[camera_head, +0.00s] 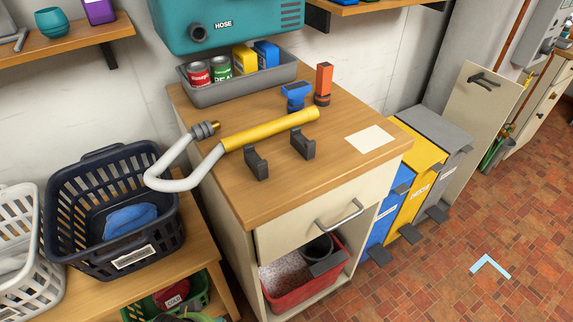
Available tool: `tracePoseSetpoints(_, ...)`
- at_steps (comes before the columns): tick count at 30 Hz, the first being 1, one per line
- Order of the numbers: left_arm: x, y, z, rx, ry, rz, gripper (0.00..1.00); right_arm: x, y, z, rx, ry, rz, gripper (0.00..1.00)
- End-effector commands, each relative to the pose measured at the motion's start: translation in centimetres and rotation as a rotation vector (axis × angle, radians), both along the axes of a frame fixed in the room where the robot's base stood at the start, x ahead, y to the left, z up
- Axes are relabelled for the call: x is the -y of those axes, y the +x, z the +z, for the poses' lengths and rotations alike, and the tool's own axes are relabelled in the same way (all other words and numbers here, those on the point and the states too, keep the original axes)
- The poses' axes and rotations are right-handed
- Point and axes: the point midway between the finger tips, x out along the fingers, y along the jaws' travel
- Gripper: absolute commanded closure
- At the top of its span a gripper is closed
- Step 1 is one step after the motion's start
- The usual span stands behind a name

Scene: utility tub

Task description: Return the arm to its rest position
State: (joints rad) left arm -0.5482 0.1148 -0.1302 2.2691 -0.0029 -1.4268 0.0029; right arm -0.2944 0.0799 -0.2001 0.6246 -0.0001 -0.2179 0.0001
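Neither of my grippers nor my arms shows in the head view. A wooden-topped cabinet (222,189) stands in the middle. A blue piece (296,96) and an orange-and-black piece (323,84) stand behind the tube.
A grey bin (240,91) holds cans and boxes below a teal HOSE unit (260,22). A dark basket (160,200) with a blue cloth stands left. Blue, yellow (420,165) and grey bins stand right of the cabinet. A red tub (300,290) sits below. Floor at right is open.

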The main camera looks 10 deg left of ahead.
Motion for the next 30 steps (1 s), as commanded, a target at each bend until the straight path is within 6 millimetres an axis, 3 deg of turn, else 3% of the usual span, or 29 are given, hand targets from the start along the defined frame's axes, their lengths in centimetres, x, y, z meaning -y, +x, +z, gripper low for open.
tracePoseSetpoints(5,0.1,0.0,-5.1,-0.031,0.001,-0.006,0.50,0.0,-0.2,0.6,-0.004,-0.001,0.000,0.60)
tracePoseSetpoints(10,0.0,-1.3,-11.6,-0.067,0.004,-0.013,0.50,0.1,-0.6,1.2,-0.010,-0.001,0.000,0.60)
tracePoseSetpoints(14,-0.3,-3.7,-17.0,-0.097,0.007,-0.018,0.50,0.1,-0.9,1.8,-0.015,-0.002,0.000,0.60)
tracePoseSetpoints(18,-0.8,-7.5,-21.9,-0.129,0.010,-0.025,0.50,0.1,-0.9,2.3,-0.016,-0.002,0.000,0.60)
tracePoseSetpoints(24,-2.0,-13.8,-26.4,-0.169,0.017,-0.035,0.50,0.1,-0.9,3.1,-0.016,-0.002,0.000,0.60)
tracePoseSetpoints(30,-2.8,-17.9,-28.0,-0.189,0.021,-0.041,0.50,0.1,-0.9,3.4,-0.015,-0.002,0.000,0.60)
